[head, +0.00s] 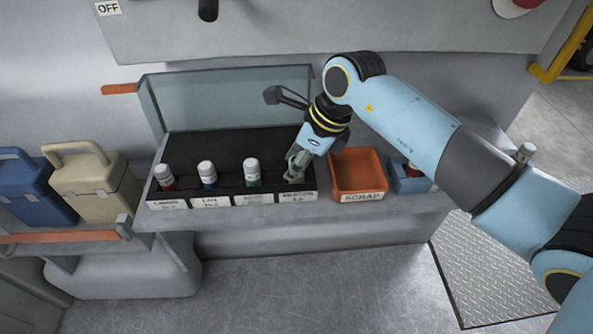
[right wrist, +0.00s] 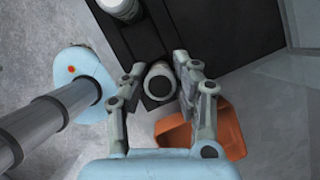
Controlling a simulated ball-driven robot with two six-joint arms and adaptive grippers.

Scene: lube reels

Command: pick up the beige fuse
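My right gripper (head: 297,170) reaches down over the fourth, rightmost labelled slot of the black fuse rack (head: 225,193). The fuse in that slot is mostly hidden by the gripper in the head view. In the right wrist view the fuse's pale round end with a dark centre (right wrist: 159,82) lies between the two fingers (right wrist: 159,66). The fingers are spread, one on each side, with visible gaps; its beige colour is not clear here. My left gripper is not in view.
Three other white-capped fuses, red (head: 165,177), blue (head: 208,174) and green (head: 252,172), stand in the rack. A raised clear lid (head: 230,100) is behind them. An orange SCRAP bin (head: 358,172) and a blue bin (head: 402,183) are right. Blue and beige cases (head: 92,185) stand left.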

